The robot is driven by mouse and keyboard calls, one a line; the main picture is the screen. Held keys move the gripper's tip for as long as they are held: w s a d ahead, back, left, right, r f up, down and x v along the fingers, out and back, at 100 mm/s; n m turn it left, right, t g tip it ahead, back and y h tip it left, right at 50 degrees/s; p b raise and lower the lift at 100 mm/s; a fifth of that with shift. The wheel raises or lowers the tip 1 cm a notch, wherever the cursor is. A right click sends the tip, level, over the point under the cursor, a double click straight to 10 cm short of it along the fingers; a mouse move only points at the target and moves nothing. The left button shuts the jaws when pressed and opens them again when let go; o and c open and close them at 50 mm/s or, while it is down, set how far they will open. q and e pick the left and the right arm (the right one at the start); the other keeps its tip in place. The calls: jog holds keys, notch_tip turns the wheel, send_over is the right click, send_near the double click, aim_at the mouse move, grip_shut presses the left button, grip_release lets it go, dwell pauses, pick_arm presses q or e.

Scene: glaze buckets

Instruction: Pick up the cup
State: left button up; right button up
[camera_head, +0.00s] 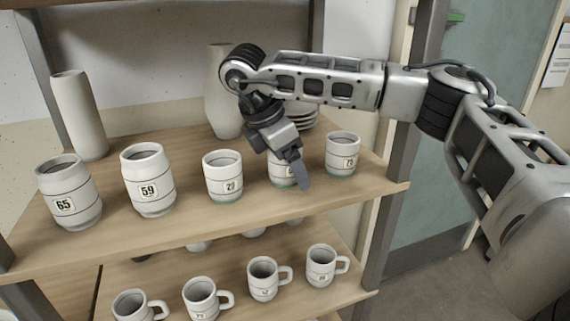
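Several white cups with dark bands and number labels stand upright in a row on the upper shelf (190,218). They are the cup labelled 65 (72,185), the cup labelled 59 (150,172), a smaller cup (222,170), a partly hidden cup (279,176) and the rightmost cup (342,150). My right gripper (302,178) comes in from the right and points down in front of the partly hidden cup. Only one finger shows clearly, so its opening and any contact cannot be told. My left gripper is not in view.
A tall vase (80,115) and another vase (220,95) stand behind the cups, with stacked plates (303,117) behind my arm. Handled mugs (263,278) line the lower shelf (232,291). A shelf post (392,165) stands at the right.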

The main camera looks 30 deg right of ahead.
jog(key=c, duration=1.2)
jog(key=shift+o, duration=0.2)
jog(key=shift+r, duration=0.15)
